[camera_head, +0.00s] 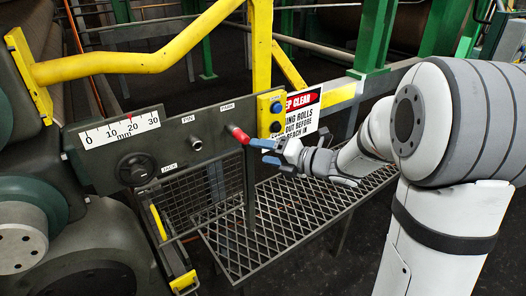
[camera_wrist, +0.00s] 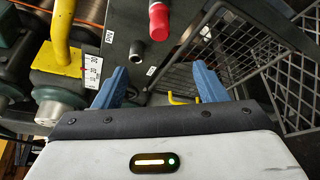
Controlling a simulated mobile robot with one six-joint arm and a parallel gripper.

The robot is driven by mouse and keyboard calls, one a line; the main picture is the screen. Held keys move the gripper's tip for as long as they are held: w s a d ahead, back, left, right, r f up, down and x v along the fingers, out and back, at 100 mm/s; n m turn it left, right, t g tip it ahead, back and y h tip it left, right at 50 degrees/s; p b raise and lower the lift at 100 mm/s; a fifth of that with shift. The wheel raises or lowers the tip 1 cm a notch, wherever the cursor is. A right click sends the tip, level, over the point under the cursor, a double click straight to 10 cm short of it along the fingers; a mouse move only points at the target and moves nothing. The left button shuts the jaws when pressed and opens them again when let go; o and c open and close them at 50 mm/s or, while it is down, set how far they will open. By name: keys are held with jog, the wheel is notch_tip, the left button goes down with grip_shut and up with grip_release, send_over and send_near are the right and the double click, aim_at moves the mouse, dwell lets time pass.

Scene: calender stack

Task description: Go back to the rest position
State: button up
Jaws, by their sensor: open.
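My gripper (camera_head: 266,151) has blue fingers and is open and empty, at the end of my arm reaching in from the right. In the wrist view its two fingers (camera_wrist: 159,76) stand wide apart with nothing between them. A red-gripped lever (camera_head: 238,133) sticks out from the dark control panel (camera_head: 180,150), just left of my fingertips. In the wrist view the red grip (camera_wrist: 159,22) lies beyond the fingertips and looks clear of them. Whether a finger touches it in the head view is hard to tell.
The panel carries a scale (camera_head: 120,127), a dark knob (camera_head: 134,169) and short stubs. A yellow button box (camera_head: 270,114) and a warning sign (camera_head: 299,115) stand behind my gripper. A mesh platform (camera_head: 290,215) lies below. A yellow rail (camera_head: 140,62) runs above left.

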dwell(0.4)
jog(key=d+r+m+t+h+p, duration=0.2)
jog(key=d+r+m+t+h, duration=0.1)
jog(key=d+m+h, duration=1.25)
jog(key=s+a+f+m+g+y, duration=0.1)
jog(key=s+m+g, duration=0.3)
jog(key=s+m, duration=0.5)
jog(key=s+a+f+m+g+y+p, duration=0.1)
jog(key=s+f+m+g, duration=0.2)
jog(key=s+m, duration=0.7)
jog(key=s+g, duration=0.2)
jog(key=s, duration=0.3)
jog(key=shift+s+a, duration=0.25)
jog(key=shift+a, duration=0.15)
